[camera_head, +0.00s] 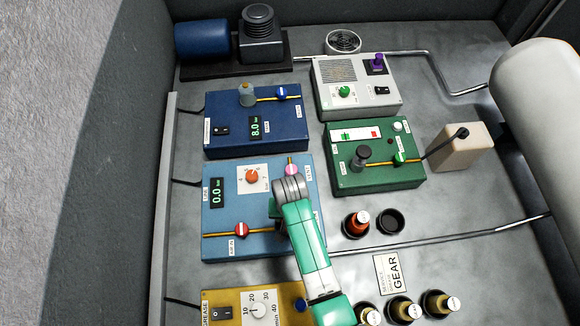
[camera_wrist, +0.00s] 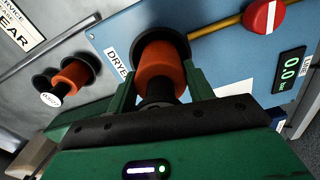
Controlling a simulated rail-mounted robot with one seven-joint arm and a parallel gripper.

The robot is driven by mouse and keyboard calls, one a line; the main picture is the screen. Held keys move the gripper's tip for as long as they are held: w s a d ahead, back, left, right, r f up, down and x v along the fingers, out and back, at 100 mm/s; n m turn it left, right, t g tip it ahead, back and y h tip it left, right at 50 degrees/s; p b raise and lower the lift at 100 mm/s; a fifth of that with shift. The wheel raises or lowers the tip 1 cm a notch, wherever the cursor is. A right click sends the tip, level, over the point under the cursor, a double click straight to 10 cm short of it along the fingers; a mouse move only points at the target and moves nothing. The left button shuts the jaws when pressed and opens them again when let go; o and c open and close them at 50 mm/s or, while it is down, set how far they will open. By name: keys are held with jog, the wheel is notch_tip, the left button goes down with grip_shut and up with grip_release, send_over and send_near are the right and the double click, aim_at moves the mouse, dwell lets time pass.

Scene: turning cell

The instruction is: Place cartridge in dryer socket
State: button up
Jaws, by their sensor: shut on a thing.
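In the wrist view, my gripper (camera_wrist: 160,92) is shut on an orange cartridge (camera_wrist: 160,62) with a dark end, between its two green fingers. The cartridge's far end meets the round black dryer socket (camera_wrist: 181,38) on the light blue module, beside a label reading "DRYE…". I cannot tell how deep it sits in the socket. In the head view, the light blue module (camera_head: 215,242) is at centre left. My green and grey arm reaches over its right side and hides the socket, the held cartridge and my fingertips.
Another orange cartridge (camera_wrist: 75,73) stands in a black holder; it also shows in the head view (camera_head: 358,221), beside an empty black cup (camera_head: 390,222). The light blue module carries a red-and-white valve knob (camera_wrist: 264,16) on a yellow pipe. Dark bottles (camera_head: 404,309) stand at the bottom right.

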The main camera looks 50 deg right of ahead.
jog(key=o, duration=1.2)
jog(key=shift+f, duration=0.1)
notch_tip(320, 180, up, 12)
jog(key=shift+r+p, duration=0.2)
jog(key=shift+p, duration=0.75)
